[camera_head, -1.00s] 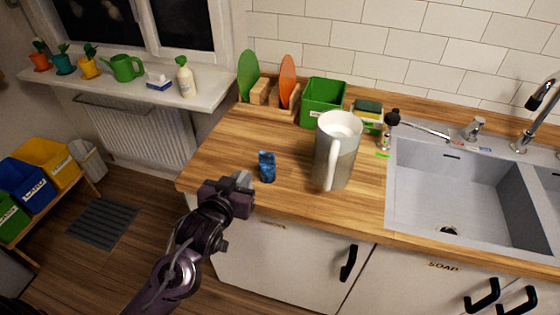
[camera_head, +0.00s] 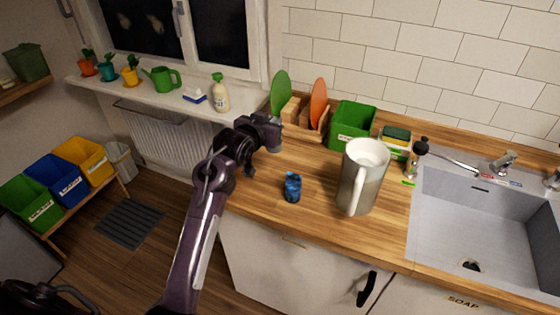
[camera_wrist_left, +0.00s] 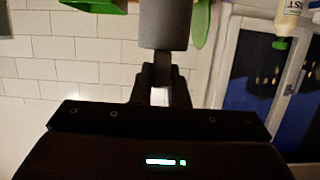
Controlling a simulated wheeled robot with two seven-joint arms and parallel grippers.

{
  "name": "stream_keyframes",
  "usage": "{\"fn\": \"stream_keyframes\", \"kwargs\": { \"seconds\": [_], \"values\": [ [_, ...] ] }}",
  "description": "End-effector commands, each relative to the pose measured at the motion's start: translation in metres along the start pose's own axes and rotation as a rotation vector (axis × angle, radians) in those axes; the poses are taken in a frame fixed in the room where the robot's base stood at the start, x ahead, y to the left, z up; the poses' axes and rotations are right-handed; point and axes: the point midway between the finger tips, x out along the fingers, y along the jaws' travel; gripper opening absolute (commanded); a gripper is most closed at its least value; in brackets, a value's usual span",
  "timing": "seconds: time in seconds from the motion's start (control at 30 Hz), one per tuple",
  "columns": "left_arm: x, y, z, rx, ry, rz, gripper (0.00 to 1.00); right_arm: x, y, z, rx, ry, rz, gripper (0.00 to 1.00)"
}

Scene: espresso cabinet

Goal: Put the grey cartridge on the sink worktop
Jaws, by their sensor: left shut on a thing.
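My left gripper (camera_head: 272,137) is over the back left part of the wooden sink worktop (camera_head: 325,160), in front of the rack. In the left wrist view the gripper (camera_wrist_left: 161,85) is shut on the grey cartridge (camera_wrist_left: 165,22), a plain dark grey cylinder. The height of the gripper above the worktop is hard to tell. My right gripper is not in view.
A blue patterned can (camera_head: 292,187) and a large metal pitcher (camera_head: 365,172) stand on the worktop. Behind are a wooden rack with green (camera_head: 281,92) and orange (camera_head: 319,102) boards and a green bin (camera_head: 351,125). The sink (camera_head: 480,215) lies right.

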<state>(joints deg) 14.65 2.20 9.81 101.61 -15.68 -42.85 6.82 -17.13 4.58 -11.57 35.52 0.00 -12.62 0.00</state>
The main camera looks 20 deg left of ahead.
Motion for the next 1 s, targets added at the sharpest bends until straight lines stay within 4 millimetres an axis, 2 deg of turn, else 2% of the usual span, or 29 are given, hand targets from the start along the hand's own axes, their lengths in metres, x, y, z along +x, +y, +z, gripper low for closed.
{"fn": "stream_keyframes", "kwargs": {
  "seconds": [0.1,0.3,0.77,1.0],
  "values": [
    [0.009,0.000,0.030,-0.002,-0.006,0.000,0.00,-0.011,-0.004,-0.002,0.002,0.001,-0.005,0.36],
    [0.021,0.000,0.072,-0.002,-0.001,-0.001,0.00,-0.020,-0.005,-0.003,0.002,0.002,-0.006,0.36],
    [0.037,0.000,0.122,-0.002,0.001,-0.002,0.00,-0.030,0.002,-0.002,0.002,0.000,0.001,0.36],
    [0.038,0.000,0.124,-0.001,0.004,-0.002,0.00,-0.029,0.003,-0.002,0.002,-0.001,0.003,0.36]
  ]
}}
